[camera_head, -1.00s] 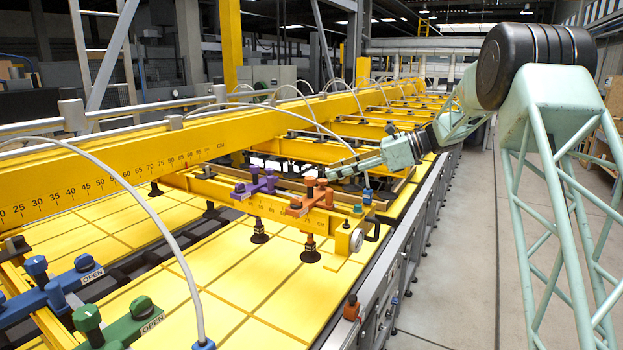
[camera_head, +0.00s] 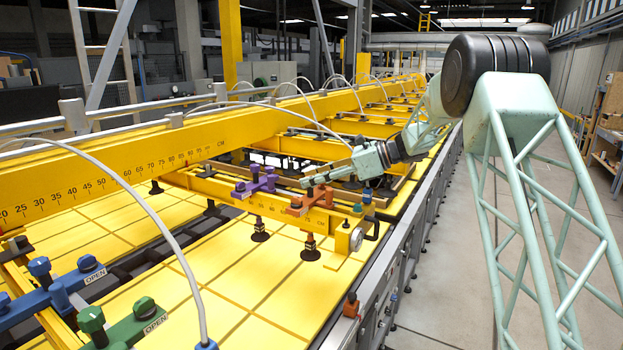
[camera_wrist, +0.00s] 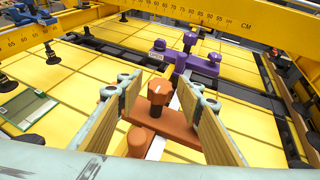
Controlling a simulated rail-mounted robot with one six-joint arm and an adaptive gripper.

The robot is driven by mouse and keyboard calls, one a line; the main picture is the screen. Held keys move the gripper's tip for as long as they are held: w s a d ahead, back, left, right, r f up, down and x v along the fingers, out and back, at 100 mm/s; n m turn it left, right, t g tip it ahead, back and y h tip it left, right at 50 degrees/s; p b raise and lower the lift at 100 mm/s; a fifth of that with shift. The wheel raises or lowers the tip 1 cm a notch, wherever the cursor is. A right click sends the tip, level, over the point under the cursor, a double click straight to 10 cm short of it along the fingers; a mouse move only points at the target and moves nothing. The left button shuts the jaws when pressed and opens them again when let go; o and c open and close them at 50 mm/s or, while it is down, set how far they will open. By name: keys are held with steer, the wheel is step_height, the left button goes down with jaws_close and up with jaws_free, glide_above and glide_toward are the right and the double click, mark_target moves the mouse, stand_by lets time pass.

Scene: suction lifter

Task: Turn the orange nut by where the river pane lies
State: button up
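The orange clamp with its orange hex nut (camera_wrist: 160,90) is in the middle of the wrist view. It also shows on the yellow crossbeam in the head view (camera_head: 297,209). My gripper (camera_wrist: 162,84) is open, its two padded fingers on either side of the nut in the picture. I cannot tell whether they touch it or are still above it. In the head view my gripper (camera_head: 306,182) is just over the orange clamp. A green-framed pane (camera_wrist: 27,109) lies at the left of the wrist view; its picture is too small to tell whether it is the river pane.
A purple clamp (camera_wrist: 187,58) stands farther along in the wrist view and left of the orange one in the head view (camera_head: 256,183). Blue (camera_head: 60,296) and green (camera_head: 128,330) clamps are at the lower left. A gauge (camera_head: 356,239) sits at the crossbeam's end.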

steer(key=c, duration=0.9)
steer(key=m+t+b, duration=0.3)
steer(key=b, duration=0.5)
steer(key=shift+t+h, duration=0.3)
steer(key=shift+h, duration=0.1)
steer(key=m+t+h+b, duration=0.3)
steer(key=m+t+b, duration=0.1)
steer(key=b, duration=0.5)
steer(key=shift+s+a+r, duration=0.1)
steer(key=m+t+h+b, duration=0.1)
steer(key=m+b, duration=0.1)
steer(key=b, duration=0.1)
steer(key=m+t+h+b, duration=0.2)
steer(key=m+h+b, duration=0.1)
steer(key=h+b, duration=0.1)
steer(key=shift+a+b, duration=0.15)
steer(key=shift+b, duration=0.65)
steer(key=shift+m+t+h+b, duration=0.6)
steer(key=shift+m+h+b, duration=0.75)
steer(key=shift+m+h, duration=0.45)
steer(key=shift+m+h+p, duration=0.65)
steer(key=shift+m+h, duration=0.75)
steer(key=shift+h, duration=0.3)
steer(key=shift+m+g+h+p, duration=0.4)
steer(key=shift+m+h+p, duration=0.2)
steer(key=shift+p, duration=0.1)
